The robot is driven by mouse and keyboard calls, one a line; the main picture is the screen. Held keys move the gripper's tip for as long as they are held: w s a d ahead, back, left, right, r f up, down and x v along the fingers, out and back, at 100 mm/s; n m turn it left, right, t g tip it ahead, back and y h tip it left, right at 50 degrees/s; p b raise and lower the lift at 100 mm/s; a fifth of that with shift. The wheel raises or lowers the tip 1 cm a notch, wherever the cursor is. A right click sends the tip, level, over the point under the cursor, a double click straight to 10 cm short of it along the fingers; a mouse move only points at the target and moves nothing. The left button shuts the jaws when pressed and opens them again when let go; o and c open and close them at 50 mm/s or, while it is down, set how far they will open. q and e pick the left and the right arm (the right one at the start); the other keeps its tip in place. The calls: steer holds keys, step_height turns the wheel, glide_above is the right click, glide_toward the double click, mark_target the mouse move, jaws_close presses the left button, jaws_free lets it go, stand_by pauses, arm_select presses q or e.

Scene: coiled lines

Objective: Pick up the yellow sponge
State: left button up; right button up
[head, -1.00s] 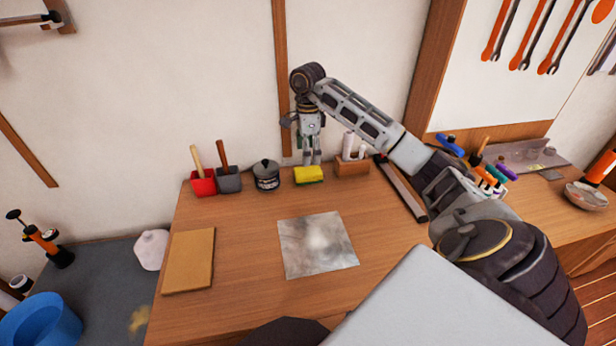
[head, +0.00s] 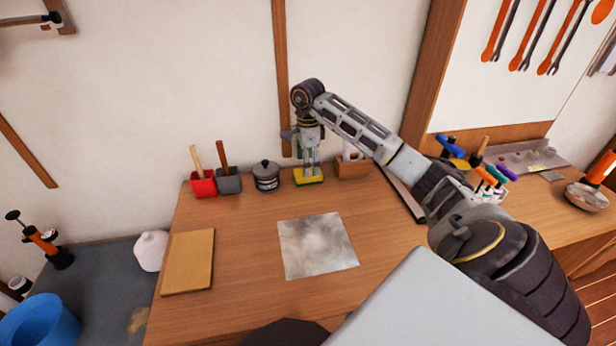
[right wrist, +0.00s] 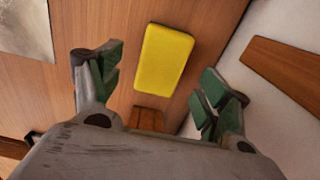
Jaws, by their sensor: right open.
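The yellow sponge (head: 308,178) lies near the back edge of the wooden table, partly hidden by my right gripper in the head view. In the right wrist view the sponge (right wrist: 164,59) shows between the two open fingers, a little beyond the line of their green pads. My right gripper (head: 308,171) points down over the sponge, with its fingertips close to it. The right gripper (right wrist: 160,80) is open and holds nothing. I cannot tell whether a finger touches the sponge. My left gripper is not in view.
A dark lidded pot (head: 267,178) stands left of the sponge, beside a grey box (head: 229,182) and a red box (head: 202,186). A wooden holder (head: 353,167) stands close on the right. A mottled grey sheet (head: 316,247) lies mid-table. The wall is close behind.

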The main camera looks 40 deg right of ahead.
steer(key=shift+w+d+f, duration=0.1)
steer(key=shift+f, duration=2.05)
steer(key=shift+c, duration=0.3)
steer(key=c, duration=0.9)
